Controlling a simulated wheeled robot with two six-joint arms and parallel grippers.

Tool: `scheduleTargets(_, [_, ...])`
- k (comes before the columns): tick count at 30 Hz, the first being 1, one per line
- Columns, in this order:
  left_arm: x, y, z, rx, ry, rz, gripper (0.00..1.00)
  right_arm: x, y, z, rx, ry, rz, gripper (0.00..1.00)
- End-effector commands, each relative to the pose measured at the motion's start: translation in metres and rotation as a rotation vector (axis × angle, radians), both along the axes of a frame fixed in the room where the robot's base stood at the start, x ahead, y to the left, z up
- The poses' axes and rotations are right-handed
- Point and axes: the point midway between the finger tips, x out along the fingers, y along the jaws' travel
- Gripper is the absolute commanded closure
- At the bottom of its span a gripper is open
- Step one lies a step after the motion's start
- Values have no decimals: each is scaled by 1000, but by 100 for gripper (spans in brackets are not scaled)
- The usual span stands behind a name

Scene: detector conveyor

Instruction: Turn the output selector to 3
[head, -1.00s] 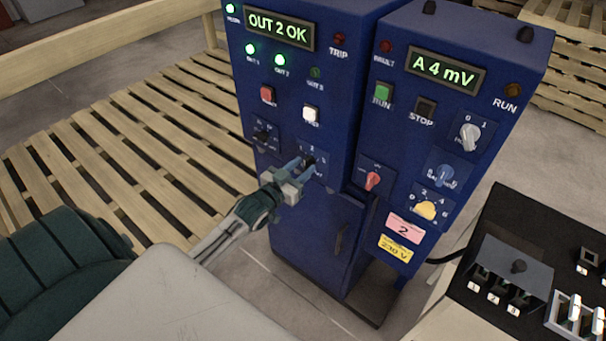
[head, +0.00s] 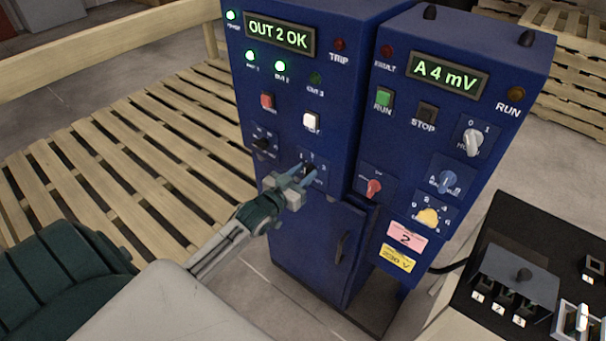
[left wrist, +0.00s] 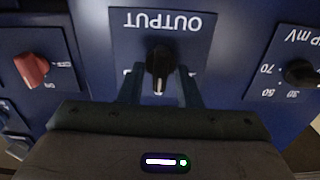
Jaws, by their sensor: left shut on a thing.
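The output selector is a small black knob (left wrist: 160,62) on a blue plate with the upside-down word OUTPUT in the left wrist view. In that view its white mark points to the picture's bottom, and the numbers beside it are mostly hidden by my fingers. In the head view the knob (head: 309,170) sits low on the left blue cabinet, partly covered. My left gripper (head: 300,172) is shut on it, one finger on each side. The display (head: 280,36) reads OUT 2 OK. The lamps over outputs 1 and 2 are lit green; output 3's lamp (head: 315,78) is dark. My right gripper is not in view.
A black knob (head: 263,143) is to the left of the selector and a red knob (head: 373,188) to its right. The right cabinet's display (head: 447,77) reads A 4 mV. A switch box (head: 515,278) stands at lower right. Wooden slats lie behind at left.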

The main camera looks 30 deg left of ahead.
Motion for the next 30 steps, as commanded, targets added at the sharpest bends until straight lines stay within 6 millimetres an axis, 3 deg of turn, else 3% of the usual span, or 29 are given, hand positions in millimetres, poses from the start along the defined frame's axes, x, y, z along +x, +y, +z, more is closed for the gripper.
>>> scheduleTargets(8, [0, -1, -4, 149, -12, -1, 92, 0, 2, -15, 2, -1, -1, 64])
scheduleTargets(30, [0, -3, -5, 808, -62, -1, 92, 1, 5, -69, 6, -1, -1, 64])
